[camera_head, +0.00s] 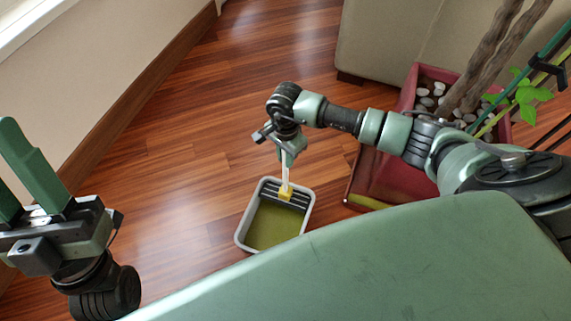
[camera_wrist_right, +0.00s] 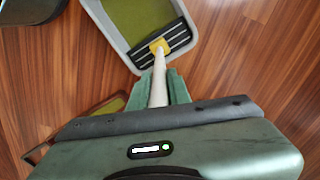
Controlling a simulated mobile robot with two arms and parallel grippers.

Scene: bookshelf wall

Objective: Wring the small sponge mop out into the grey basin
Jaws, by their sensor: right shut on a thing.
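The small sponge mop has a white handle (camera_head: 287,172) and a yellow sponge head (camera_head: 285,191). My right gripper (camera_head: 289,152) is shut on the handle, which hangs nearly upright with the sponge down. The grey basin (camera_head: 240,232) stands on the floor below, with olive-green liquid or floor inside and a dark slatted rack (camera_head: 296,202) at its far end. In the right wrist view the sponge (camera_wrist_right: 159,45) is over the slats (camera_wrist_right: 175,38); I cannot tell whether it presses on them. My left gripper (camera_head: 14,165) is open and empty at the left edge.
A red planter (camera_head: 385,182) with pebbles, trunks and leaves stands right of the basin. A beige furniture piece (camera_head: 385,45) is behind it. A wall with a wooden skirting (camera_head: 125,105) runs along the left. The wooden floor (camera_head: 190,130) left of the basin is clear.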

